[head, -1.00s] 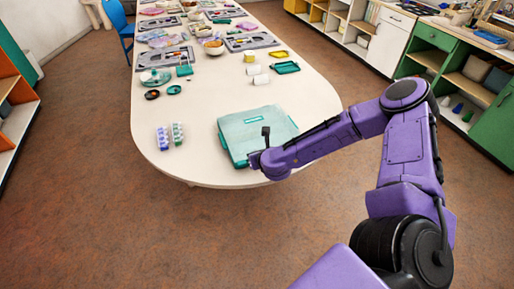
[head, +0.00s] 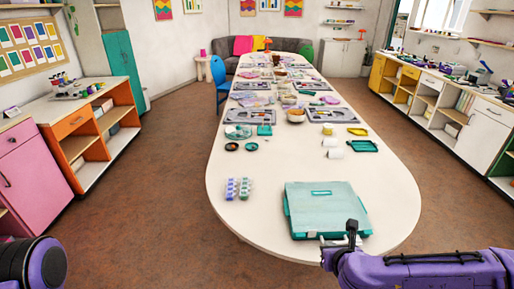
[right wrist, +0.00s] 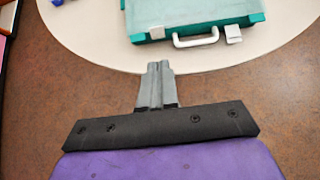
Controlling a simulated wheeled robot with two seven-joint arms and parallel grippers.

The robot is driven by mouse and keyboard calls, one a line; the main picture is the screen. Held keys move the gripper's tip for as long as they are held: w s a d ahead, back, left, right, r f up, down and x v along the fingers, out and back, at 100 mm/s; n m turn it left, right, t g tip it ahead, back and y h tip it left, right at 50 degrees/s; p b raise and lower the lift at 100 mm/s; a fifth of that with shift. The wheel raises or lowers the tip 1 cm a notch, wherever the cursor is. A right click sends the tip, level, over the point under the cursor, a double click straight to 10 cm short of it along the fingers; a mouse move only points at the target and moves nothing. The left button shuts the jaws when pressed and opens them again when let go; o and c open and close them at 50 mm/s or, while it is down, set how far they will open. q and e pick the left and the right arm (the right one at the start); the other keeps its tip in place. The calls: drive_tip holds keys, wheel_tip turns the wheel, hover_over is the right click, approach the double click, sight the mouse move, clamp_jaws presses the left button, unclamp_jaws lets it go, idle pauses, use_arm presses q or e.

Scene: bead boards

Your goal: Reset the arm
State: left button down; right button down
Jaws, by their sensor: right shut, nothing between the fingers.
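My right arm (head: 420,270) is purple and reaches in from the lower right of the head view. In the right wrist view my right gripper (right wrist: 160,70) has its two grey fingers together, with nothing between them. A dark purple part of my left arm (head: 35,265) shows at the lower left; the left gripper is out of view.
The long white table (head: 245,215) holds two pill-box-like bead strips (head: 238,188), white cups (head: 332,148), a teal tray (head: 363,146) and several craft boards further back. Shelves stand along both walls. The brown floor (head: 170,200) is clear on the left.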

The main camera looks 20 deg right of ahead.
drive_tip(key=s+a+f+n+g+b, duration=0.1)
drive_tip(key=s+f+n+g+b, duration=0.1)
drive_tip(key=s+f+n, duration=0.9)
drive_tip(key=s+f+n+g+h+b, duration=0.1)
drive_tip(key=s+f+n+g, duration=0.3)
drive_tip(key=s+f+n, duration=0.7)
drive_tip(key=n+b, duration=0.1)
drive_tip(key=n, duration=0.9)
drive_tip(key=shift+a+g, duration=0.3)
drive_tip(key=shift+a, duration=0.1)
drive_tip(key=shift+f, duration=0.1)
